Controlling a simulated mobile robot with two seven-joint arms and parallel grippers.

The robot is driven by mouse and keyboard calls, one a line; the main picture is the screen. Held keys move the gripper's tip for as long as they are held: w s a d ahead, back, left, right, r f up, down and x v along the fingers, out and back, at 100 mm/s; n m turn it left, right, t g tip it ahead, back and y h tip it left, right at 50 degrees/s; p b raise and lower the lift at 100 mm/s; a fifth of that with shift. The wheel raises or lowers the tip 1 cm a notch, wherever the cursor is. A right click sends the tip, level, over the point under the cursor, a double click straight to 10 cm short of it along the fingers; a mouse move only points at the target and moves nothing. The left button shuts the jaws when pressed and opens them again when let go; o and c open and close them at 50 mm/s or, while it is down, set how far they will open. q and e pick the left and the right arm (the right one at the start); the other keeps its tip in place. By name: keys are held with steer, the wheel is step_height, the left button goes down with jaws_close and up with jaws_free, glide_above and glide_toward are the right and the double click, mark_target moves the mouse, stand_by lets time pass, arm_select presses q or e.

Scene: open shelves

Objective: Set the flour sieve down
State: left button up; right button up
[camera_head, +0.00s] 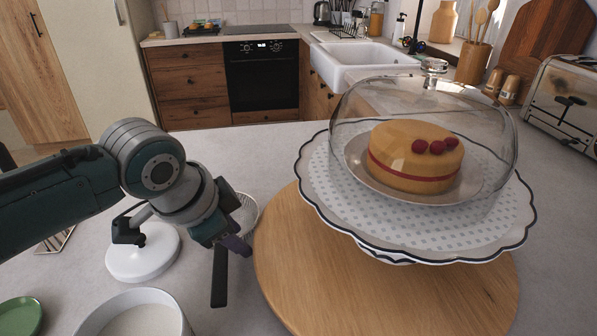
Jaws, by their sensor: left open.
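The flour sieve (248,211) has a round pale mesh head and a dark straight handle. It appears to lie on the grey counter, left of the wooden board, with its handle toward the front. My left gripper (236,228) is over the sieve, where head and handle meet, and hides that part. Its jaws are open. A purple pad shows on one finger. I cannot tell whether the fingers touch the sieve. My right gripper is out of view.
A round wooden board (290,270) carries a scalloped stand (480,240) with a cake (415,160) under a glass dome (345,110). A white round base (145,262), a white bowl (177,310) and a green dish (20,315) are at left. Counter behind the sieve is clear.

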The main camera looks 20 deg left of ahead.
arm_select(q)
jaws_close()
stand_by(1.4)
